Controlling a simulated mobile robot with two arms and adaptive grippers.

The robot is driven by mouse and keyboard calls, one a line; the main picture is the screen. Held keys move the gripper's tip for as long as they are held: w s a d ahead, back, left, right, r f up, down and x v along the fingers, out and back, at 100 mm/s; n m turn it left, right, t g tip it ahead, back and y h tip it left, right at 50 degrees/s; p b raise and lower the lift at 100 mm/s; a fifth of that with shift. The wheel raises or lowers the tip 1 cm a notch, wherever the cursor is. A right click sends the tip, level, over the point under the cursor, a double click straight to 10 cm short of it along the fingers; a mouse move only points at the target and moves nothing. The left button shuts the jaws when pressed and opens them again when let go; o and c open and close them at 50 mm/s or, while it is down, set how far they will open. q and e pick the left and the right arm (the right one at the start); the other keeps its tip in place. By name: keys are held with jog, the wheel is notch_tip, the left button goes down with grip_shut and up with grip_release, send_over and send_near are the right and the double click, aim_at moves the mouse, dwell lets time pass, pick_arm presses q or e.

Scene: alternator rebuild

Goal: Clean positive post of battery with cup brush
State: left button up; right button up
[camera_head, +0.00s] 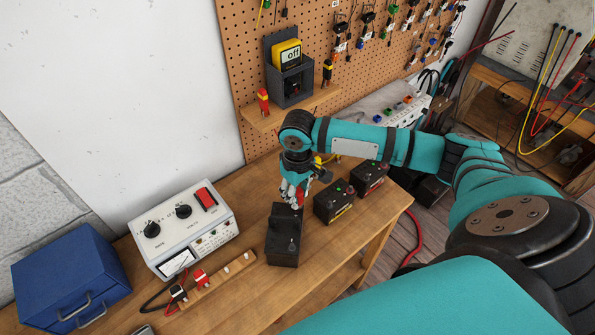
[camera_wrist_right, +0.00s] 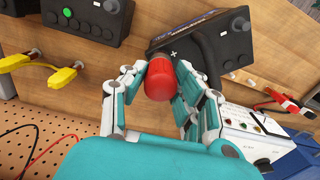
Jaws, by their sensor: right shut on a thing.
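The black battery (camera_head: 282,248) stands on the wooden bench in the head view. In the right wrist view the battery (camera_wrist_right: 222,40) shows a plus mark beside the near post and a bare knob-like post at its far end. My right gripper (camera_head: 295,199) is over the battery's back end. In the right wrist view my right gripper (camera_wrist_right: 160,85) is shut on the red handle of the cup brush (camera_wrist_right: 161,83). The brush's head is at the plus-marked end, but the handle and fingers hide the positive post, so contact cannot be told. My left gripper is out of view.
A white tester (camera_head: 185,230) with dials and a blue toolbox (camera_head: 70,277) stand to the left. A pegboard (camera_head: 340,60) rises behind.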

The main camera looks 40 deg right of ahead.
jog(key=m, duration=0.4)
jog(key=shift+f, duration=0.15)
jog(key=n, duration=0.4)
jog(key=shift+n, duration=0.4)
jog(key=n, duration=0.4)
jog(key=shift+n, duration=0.4)
jog(key=m, duration=0.4)
jog(key=shift+m, duration=0.4)
jog(key=m, duration=0.5)
